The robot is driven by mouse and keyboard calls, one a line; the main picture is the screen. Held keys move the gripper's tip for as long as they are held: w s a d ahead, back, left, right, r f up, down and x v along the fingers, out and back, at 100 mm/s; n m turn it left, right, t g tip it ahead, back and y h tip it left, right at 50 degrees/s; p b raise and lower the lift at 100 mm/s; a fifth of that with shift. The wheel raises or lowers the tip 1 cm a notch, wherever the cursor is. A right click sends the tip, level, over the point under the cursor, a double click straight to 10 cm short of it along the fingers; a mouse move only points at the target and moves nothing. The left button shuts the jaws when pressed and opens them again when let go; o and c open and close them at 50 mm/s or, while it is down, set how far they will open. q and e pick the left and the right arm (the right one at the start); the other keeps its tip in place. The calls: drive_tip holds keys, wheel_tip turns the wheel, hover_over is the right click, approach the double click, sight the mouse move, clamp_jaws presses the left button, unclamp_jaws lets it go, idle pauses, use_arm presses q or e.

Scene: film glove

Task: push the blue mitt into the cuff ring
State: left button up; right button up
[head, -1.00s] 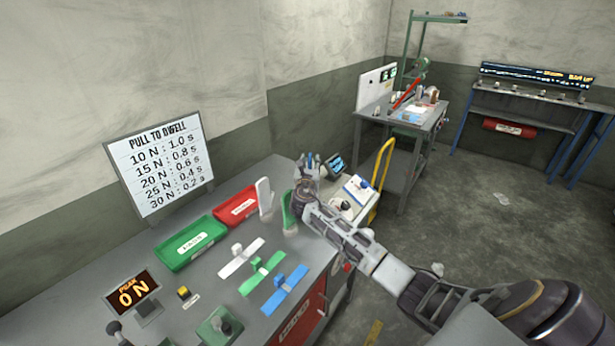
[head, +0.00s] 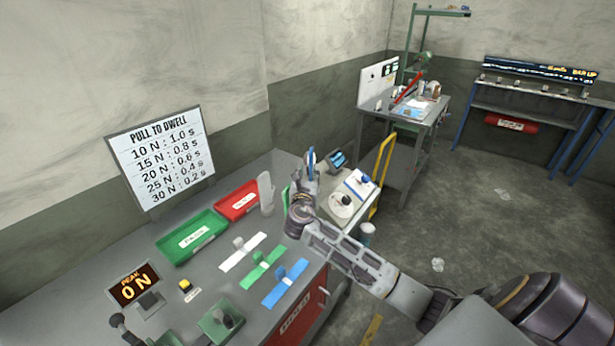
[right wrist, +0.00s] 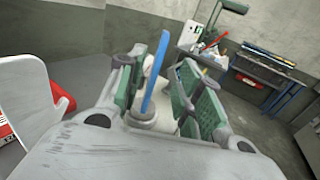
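The blue mitt (head: 311,156) is a thin upright blue piece near the grey table's right end. It also shows in the right wrist view (right wrist: 157,72), leaning slightly. My right gripper (head: 304,172) is at the mitt. In the right wrist view its green-padded fingers stand apart on both sides of the mitt, with a clear gap on the right; contact on the left is unclear. The mitt's lower end overlaps a pale round ring (right wrist: 143,120), which may be the cuff ring; whether the mitt is inside it cannot be told. My left gripper is not in view.
A white mitt (head: 265,190) stands close left of the gripper; a green mitt (head: 286,194) is partly hidden behind it. Red (head: 238,202) and green (head: 190,236) trays and flat coloured strips (head: 285,286) lie on the table. A pale side table (head: 352,212) stands right.

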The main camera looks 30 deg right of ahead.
drive_tip(key=shift+s+a, duration=0.4)
drive_tip(key=shift+s, duration=0.1)
idle(0.9)
